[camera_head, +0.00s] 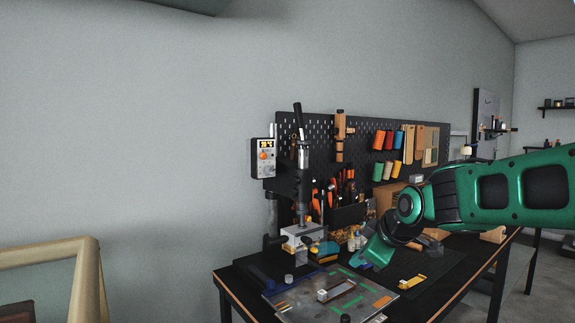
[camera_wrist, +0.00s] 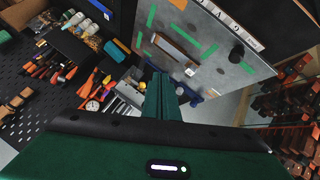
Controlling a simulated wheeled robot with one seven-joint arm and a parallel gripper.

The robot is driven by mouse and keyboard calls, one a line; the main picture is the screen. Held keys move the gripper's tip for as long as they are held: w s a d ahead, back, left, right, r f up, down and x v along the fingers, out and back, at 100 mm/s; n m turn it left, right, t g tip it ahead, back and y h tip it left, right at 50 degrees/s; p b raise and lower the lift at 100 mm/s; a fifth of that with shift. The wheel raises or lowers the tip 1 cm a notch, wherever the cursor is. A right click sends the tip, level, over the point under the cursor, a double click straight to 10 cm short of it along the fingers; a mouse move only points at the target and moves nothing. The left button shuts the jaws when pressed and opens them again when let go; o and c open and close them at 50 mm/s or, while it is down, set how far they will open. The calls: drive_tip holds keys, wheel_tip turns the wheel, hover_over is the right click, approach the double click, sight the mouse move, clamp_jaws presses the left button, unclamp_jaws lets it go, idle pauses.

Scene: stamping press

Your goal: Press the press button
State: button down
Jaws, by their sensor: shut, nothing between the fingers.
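My gripper (camera_head: 368,262) is to the right of the press, above the work table, tilted downward and apart from the control box. In the wrist view my gripper (camera_wrist: 165,85) has its fingers together, with nothing between them. The control box is not clearly visible in the wrist view.
A grey plate (camera_head: 315,300) with green marks lies at the table's front; it also shows in the wrist view (camera_wrist: 205,60) with a black knob (camera_wrist: 237,55). The pegboard (camera_head: 355,125) carries thread spools (camera_head: 388,140) and tools. A wooden frame (camera_head: 85,275) stands at lower left.

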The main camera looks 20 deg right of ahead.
drive_tip(key=w+a+r+n+t+y, duration=0.3)
drive_tip(key=w+a+r+n+t, duration=0.35)
drive_tip(key=w+r, duration=0.55)
drive_tip(key=n+t+y, duration=0.2)
drive_tip(key=n+y, duration=0.1)
drive_tip(key=n, duration=0.4)
approach(265, 157)
drive_tip(key=shift+x, duration=3)
drive_tip(key=shift+w+a+r, duration=0.1)
drive_tip(key=shift+a+r, duration=0.05)
drive_tip(key=shift+w+a, duration=0.15)
drive_tip(key=shift+w, duration=0.25)
drive_tip(key=shift+s, duration=0.15)
drive_tip(key=v, duration=0.9)
drive_tip(key=shift+r, duration=0.2)
drive_tip(key=shift+s, duration=0.1)
